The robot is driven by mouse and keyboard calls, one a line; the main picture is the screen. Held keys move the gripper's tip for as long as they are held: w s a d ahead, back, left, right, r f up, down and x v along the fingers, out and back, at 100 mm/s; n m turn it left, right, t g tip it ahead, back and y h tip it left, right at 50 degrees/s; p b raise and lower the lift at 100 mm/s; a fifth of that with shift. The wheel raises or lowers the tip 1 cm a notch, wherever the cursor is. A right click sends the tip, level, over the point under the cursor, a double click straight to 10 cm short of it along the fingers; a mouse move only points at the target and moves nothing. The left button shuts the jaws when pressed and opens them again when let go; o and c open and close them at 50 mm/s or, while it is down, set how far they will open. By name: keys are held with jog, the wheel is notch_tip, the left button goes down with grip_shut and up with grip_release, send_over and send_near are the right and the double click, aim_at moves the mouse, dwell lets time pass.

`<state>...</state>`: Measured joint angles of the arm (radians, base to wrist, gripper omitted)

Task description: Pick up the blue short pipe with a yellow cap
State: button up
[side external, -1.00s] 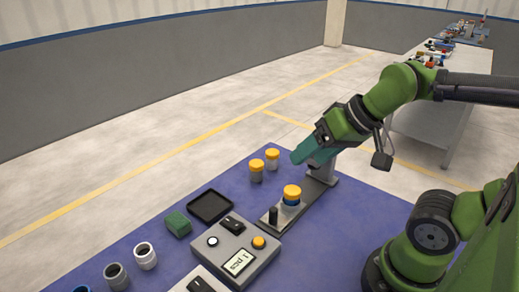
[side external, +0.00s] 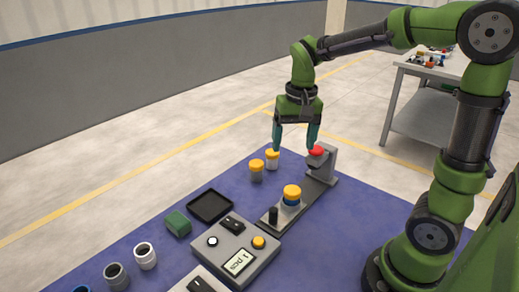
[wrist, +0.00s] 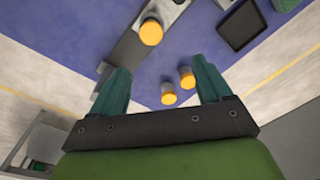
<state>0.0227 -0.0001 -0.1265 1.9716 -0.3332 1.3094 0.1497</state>
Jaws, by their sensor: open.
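The blue short pipe with a yellow cap (side external: 292,196) stands upright on the grey metal fixture in the middle of the blue table. In the wrist view its yellow cap (wrist: 151,32) shows near the top, beyond the fingertips. My gripper (side external: 293,146) is open and empty, pointing down, above and behind the pipe, well apart from it.
Two other yellow-capped pipes, one grey (side external: 257,170) and one pale (side external: 272,159), stand left of the fixture (side external: 318,191). The fixture has a post with a red top (side external: 317,150). A black tray (side external: 210,206), green block (side external: 178,223) and control box (side external: 237,250) lie nearer.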

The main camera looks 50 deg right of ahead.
aim_at(292, 189)
jog(key=shift+m+g, duration=0.4)
jog(key=shift+m, duration=0.2)
jog(key=f, duration=1)
jog(key=d+f, duration=0.1)
jog(key=f, duration=0.5)
jog(key=shift+s, duration=0.1)
